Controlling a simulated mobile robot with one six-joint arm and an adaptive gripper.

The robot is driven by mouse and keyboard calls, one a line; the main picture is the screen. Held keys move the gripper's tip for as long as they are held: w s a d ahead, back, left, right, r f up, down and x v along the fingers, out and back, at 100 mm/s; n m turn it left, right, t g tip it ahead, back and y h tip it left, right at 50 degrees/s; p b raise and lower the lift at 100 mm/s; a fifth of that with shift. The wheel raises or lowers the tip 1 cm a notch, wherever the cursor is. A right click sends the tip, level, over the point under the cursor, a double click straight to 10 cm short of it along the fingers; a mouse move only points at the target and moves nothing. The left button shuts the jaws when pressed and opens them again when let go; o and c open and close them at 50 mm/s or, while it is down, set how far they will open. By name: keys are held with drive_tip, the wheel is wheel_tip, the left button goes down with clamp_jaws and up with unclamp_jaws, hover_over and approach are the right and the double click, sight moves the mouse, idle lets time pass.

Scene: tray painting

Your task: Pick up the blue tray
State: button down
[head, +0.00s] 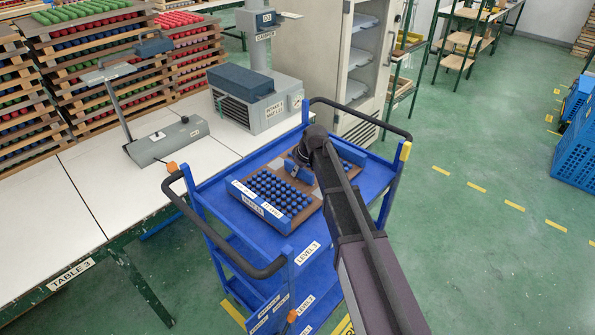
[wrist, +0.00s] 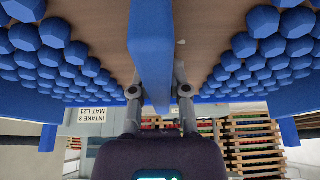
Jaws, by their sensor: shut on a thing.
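The tray (head: 302,186) has a brown base, a labelled blue front wall and a raised blue bar along its middle. Rows of blue balls (head: 272,190) fill it on both sides of the bar. It is at the top level of a blue cart; I cannot tell whether it rests there or is slightly raised. My gripper (head: 296,163) reaches over it from the right front. In the wrist view, the fingers of my gripper (wrist: 160,91) are shut on the blue bar (wrist: 150,50), one on each side. My arm hides part of the tray's right side.
The blue cart (head: 330,228) has black handles at both ends. To its left, a white table (head: 110,170) bears a grey stand (head: 165,140) and a grey machine (head: 258,112). Racks of coloured balls (head: 110,50) and a cabinet (head: 325,40) stand behind.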

drive_tip(key=shift+r+p, duration=3.9)
drive_tip(key=shift+r, duration=0.3)
drive_tip(key=shift+r, duration=0.1)
wheel_tip(320, 180, up, 9)
drive_tip(key=p, duration=0.9)
drive_tip(key=shift+f+b, duration=0.85)
drive_tip(key=shift+f, duration=0.1)
drive_tip(key=shift+s, duration=0.1)
